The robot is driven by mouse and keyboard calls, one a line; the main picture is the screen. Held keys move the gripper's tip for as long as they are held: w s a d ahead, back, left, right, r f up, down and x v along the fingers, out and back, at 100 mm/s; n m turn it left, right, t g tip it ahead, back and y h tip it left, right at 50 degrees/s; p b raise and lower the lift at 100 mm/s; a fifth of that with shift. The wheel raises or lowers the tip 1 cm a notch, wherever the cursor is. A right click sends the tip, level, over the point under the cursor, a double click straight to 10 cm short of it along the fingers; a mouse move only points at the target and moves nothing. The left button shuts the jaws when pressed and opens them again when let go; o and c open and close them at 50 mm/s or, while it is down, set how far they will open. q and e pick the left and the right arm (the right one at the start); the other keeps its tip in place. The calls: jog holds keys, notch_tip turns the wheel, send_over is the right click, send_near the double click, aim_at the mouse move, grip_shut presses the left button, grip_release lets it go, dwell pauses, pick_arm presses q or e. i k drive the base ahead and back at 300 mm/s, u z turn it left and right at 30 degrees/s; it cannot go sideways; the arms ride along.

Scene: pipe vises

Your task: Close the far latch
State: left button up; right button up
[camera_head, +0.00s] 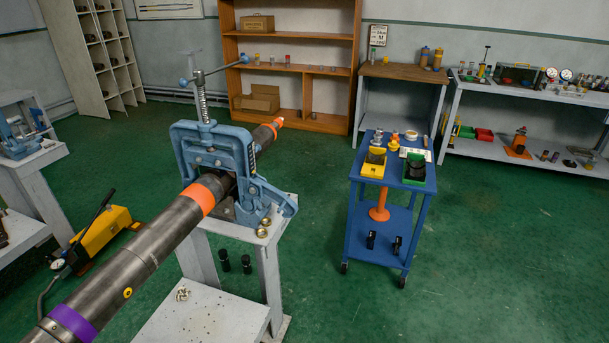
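A blue pipe vise (187,143) stands on a pale stand, with a screw and a T-handle (215,70) with blue ball ends rising from its top. A long dark pipe (138,255) with orange and purple bands runs through it, from the lower left to beyond the vise. A blue arm-like part (277,196) slopes down at the vise's right side. I cannot tell whether it is the far latch, or whether a latch there is open or closed. The pipe and frame hide the vise's inner side. Neither of my grippers shows in the head view.
A blue cart (351,220) with yellow and green holders stands to the right. A yellow pump (98,235) lies on the floor at left. Another blue vise (20,138) sits on a left bench. Green floor is free between stand and cart and at right.

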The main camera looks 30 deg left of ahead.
aim_at(289, 207)
jog(key=i, duration=0.9)
jog(key=u, duration=1.5)
jog(key=i, duration=0.7)
jog(key=u, duration=0.5)
